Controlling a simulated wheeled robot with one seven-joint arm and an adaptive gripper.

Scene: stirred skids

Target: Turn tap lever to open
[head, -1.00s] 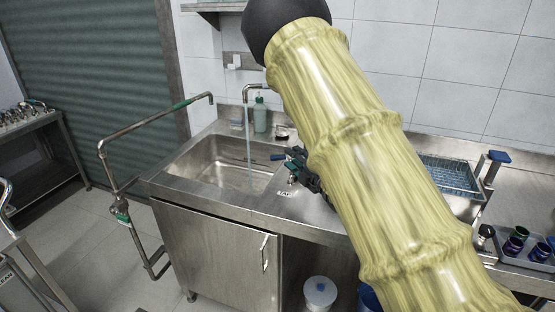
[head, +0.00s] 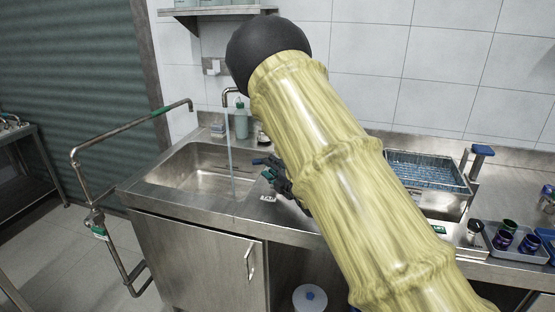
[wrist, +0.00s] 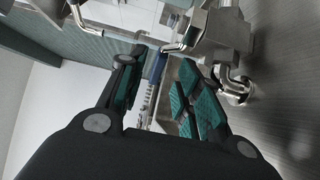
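The tap spout (head: 230,93) rises behind the sink, and a thin stream of water (head: 229,150) falls from it into the basin (head: 190,165). A blue lever grip (head: 262,161) shows at the basin's right side; the wrist view shows a blue grip (wrist: 158,68) between my fingertips. A shiny metal fitting (wrist: 222,42) is right of it. My gripper (head: 271,174) is at the lever, mostly hidden behind my arm. In the wrist view my gripper (wrist: 157,78) has its teal-padded fingers apart; I cannot tell whether either touches the grip.
A green bottle (head: 241,122) stands behind the basin. A wire rack with a blue basket (head: 428,172) and a tray of dark cups (head: 519,246) are on the right. A bent pipe (head: 85,180) stands left of the sink. A white-lidded container (head: 310,299) is below the counter.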

